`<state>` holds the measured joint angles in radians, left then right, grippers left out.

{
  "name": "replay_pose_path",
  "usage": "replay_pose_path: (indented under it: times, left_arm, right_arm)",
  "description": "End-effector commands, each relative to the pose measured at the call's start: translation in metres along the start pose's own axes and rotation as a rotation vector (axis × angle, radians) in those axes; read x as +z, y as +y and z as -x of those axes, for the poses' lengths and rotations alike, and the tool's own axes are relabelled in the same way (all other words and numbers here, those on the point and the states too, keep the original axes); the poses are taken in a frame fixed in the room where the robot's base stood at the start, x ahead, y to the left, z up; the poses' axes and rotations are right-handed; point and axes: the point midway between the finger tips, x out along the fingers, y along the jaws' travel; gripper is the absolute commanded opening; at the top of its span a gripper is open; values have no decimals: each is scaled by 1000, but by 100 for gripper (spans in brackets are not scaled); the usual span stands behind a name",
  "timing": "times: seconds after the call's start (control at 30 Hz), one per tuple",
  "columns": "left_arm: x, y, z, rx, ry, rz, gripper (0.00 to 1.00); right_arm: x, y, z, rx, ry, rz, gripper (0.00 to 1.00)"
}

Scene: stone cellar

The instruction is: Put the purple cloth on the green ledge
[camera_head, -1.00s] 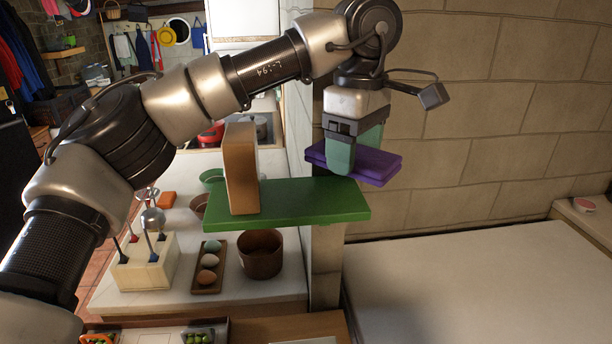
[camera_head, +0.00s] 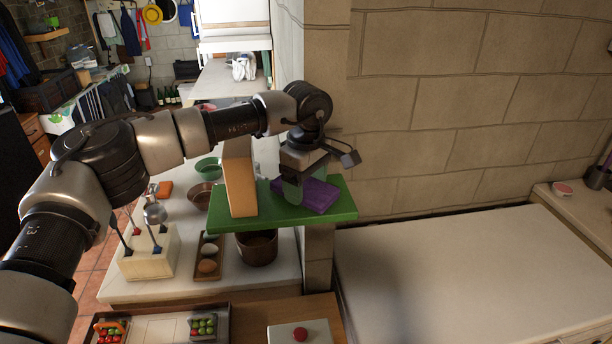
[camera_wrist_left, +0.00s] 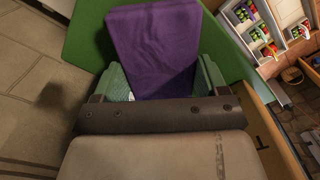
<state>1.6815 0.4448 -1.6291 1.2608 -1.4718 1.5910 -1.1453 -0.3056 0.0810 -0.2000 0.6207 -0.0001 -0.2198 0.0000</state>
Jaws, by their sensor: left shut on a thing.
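The purple cloth (camera_head: 318,196) is a folded, flat pad at the right part of the green ledge (camera_head: 270,215). It appears to lie on the ledge's top or just over it; I cannot tell whether it touches. My left gripper (camera_head: 293,190) is shut on the cloth's near left edge, its green fingers pointing down. In the left wrist view the cloth (camera_wrist_left: 155,45) sits between the two fingers (camera_wrist_left: 160,85), with the green ledge (camera_wrist_left: 85,35) under and around it. My right gripper is not in view.
An orange-brown block (camera_head: 239,178) stands upright on the ledge's left part, close to my gripper. A brown pot (camera_head: 257,248) and an egg tray (camera_head: 208,257) are below the ledge. A stone wall (camera_head: 470,110) rises behind, and a bare pale surface (camera_head: 450,275) lies to the right.

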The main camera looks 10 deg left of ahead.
Motion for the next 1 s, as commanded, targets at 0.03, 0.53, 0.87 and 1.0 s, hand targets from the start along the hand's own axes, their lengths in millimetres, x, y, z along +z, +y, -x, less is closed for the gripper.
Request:
replay_pose_path:
  times: [0.03, 0.53, 0.87, 1.0]
  left_arm:
    - [0, 0, 0, 1, 0, 0, 51]
    - [0, 0, -3, 0, 0, 0, 99]
    - [1, 1, 6, 3, 0, 0, 99]
    - [1, 1, 30, 6, 0, 0, 99]
  right_arm:
    - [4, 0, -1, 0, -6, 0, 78]
    - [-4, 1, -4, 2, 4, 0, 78]
    - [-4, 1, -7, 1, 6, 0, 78]
    - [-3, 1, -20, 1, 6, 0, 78]
